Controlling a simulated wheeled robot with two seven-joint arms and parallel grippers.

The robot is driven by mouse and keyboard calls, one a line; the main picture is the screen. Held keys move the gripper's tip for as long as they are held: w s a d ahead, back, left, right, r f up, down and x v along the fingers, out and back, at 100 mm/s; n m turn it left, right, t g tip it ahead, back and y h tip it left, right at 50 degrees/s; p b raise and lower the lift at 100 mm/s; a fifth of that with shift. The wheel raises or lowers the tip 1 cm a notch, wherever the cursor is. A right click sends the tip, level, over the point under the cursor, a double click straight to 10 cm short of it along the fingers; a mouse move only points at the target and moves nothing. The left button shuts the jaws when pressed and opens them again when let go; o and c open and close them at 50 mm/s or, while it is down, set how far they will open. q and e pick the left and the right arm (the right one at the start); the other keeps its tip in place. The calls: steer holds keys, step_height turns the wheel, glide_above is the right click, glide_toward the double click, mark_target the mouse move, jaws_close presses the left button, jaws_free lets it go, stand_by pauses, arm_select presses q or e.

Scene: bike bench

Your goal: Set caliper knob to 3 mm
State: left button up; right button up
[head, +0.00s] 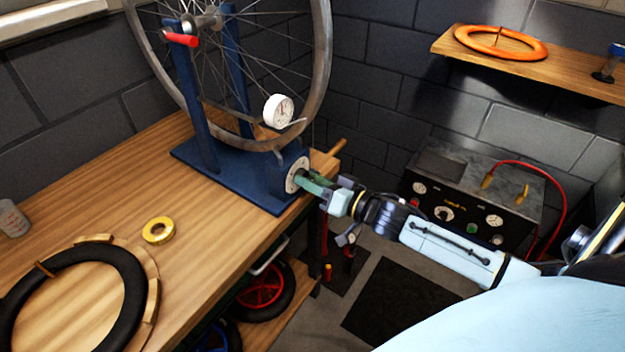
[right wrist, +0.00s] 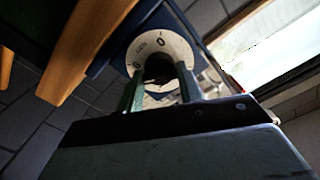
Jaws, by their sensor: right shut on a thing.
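The caliper knob (right wrist: 160,68) is dark and sits at the centre of a white dial plate (right wrist: 150,42) with printed marks, a "0" among them. In the head view the dial plate (head: 292,177) is on the front of the blue truing stand (head: 225,178). My right gripper (head: 308,181) reaches it from the right. In the right wrist view its two green fingers (right wrist: 158,90) are shut on the knob, one on each side. The fingers hide part of the dial, and I cannot read the setting. My left gripper is not in view.
A bicycle wheel (head: 326,60) stands in the stand, with a white gauge (head: 278,110) beside its rim. A yellow tape roll (head: 158,230) and a black tyre (head: 128,292) lie on the wooden bench (head: 215,245). A black machine (head: 470,190) stands behind my right arm.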

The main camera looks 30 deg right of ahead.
steer(key=n, duration=3.2)
steer(key=shift+a+f+b, duration=0.1)
steer(key=shift+f+b, duration=0.05)
steer(key=shift+b, duration=0.2)
steer(key=shift+n, duration=0.3)
